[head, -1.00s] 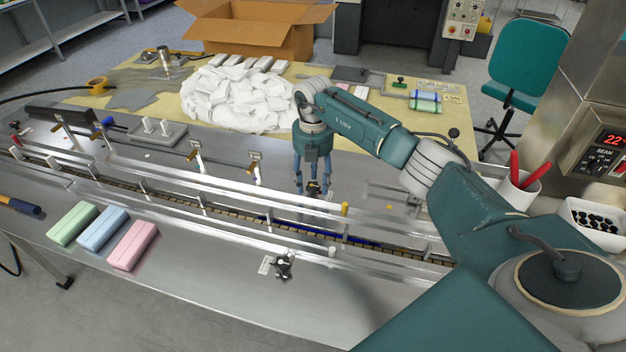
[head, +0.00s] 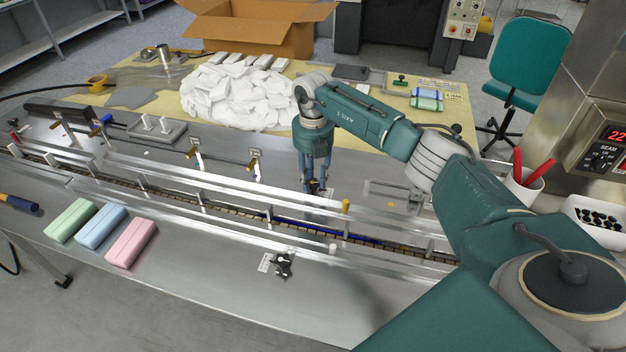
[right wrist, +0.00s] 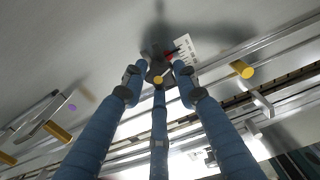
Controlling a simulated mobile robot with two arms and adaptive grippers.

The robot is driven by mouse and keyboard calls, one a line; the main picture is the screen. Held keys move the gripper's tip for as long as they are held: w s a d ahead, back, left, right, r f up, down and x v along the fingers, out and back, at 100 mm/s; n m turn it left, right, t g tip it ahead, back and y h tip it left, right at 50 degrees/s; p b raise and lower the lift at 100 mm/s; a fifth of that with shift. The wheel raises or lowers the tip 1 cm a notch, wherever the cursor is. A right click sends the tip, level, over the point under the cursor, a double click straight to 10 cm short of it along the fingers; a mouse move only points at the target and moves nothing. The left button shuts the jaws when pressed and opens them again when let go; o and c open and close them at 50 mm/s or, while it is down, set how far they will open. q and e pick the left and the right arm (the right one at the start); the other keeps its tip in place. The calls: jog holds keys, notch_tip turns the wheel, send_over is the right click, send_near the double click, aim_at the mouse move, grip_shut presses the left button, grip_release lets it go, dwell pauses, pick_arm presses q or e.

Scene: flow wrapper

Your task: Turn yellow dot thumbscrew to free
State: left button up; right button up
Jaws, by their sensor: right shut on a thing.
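The thumbscrew is a small dark knob with a yellow dot (right wrist: 157,77), seen between the fingertips in the right wrist view. A red pointer and a white scale label (right wrist: 186,47) lie beside it. My right gripper (head: 315,187) points down behind the conveyor rails in the head view, its blue fingers closed around the knob. The fingers hide most of the knob there. In the right wrist view my right gripper (right wrist: 158,74) has its three fingertips against the knob. My left gripper is not in view.
Metal guide rails (head: 210,191) run along the conveyor close to the fingers. A yellow-topped post (head: 346,206) stands right of them. Another dark knob (head: 283,265) with a label is on the front plate. Green, blue and pink blocks (head: 132,243) lie front left.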

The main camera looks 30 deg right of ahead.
jog(key=n+b, duration=0.1)
jog(key=n, duration=0.2)
jog(key=shift+d+n, duration=0.15)
jog(key=shift+n, duration=0.25)
jog(key=n+b, duration=0.1)
jog(key=n, duration=0.2)
jog(key=shift+n, duration=0.3)
jog(key=n+b, duration=0.1)
jog(key=n, duration=0.2)
jog(key=shift+w+n, duration=0.1)
jog(key=shift+n, duration=0.3)
jog(key=n+b, duration=0.1)
jog(key=n, duration=0.2)
jog(key=shift+r, duration=0.1)
jog(key=n+b, duration=0.1)
jog(key=n, duration=1)
jog(key=shift+r+b, duration=0.1)
jog(key=shift+b, duration=0.3)
jog(key=shift+n, duration=0.3)
